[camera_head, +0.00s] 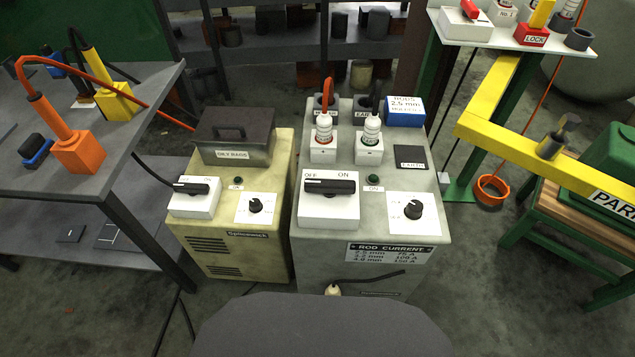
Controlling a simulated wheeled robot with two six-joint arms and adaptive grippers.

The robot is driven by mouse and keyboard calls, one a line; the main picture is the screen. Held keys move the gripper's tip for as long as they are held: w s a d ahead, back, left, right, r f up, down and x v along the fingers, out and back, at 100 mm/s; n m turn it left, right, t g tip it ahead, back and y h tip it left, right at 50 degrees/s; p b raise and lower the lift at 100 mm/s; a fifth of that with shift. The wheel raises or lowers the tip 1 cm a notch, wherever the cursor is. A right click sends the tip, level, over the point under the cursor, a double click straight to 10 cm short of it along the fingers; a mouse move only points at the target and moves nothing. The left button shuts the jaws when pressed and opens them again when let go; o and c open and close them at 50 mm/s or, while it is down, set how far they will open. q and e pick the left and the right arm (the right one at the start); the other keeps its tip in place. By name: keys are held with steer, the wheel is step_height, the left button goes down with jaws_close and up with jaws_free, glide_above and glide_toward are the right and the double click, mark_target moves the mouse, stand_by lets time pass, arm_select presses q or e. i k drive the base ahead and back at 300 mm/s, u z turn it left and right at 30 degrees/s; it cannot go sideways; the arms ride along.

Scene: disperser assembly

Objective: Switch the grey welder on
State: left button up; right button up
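The grey welder (308,262) stands on the floor at the middle, right of a beige machine. On its top front is a white switch box (328,208) marked OFF on the left and ON on the right. Its black lever (330,186) lies crosswise under these labels; I cannot tell which label it is set to. A small dark green lamp (375,179) behind it, above an ON label, looks unlit. A dial (413,208) sits right of the switch. Neither of my grippers is in view.
The beige welder (225,262) has a similar switch (194,196) and carries a dark oily-rags box (235,136). Two cable plugs (322,127) (371,131) and a blue rod box (405,112) stand on the grey welder's rear. A table (120,160) is left; a yellow beam (492,100) is right.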

mark_target(329, 188)
steer(key=k, duration=1.1)
steer(key=z, duration=0.7)
steer(key=i, duration=1.4)
steer(key=u, duration=0.85)
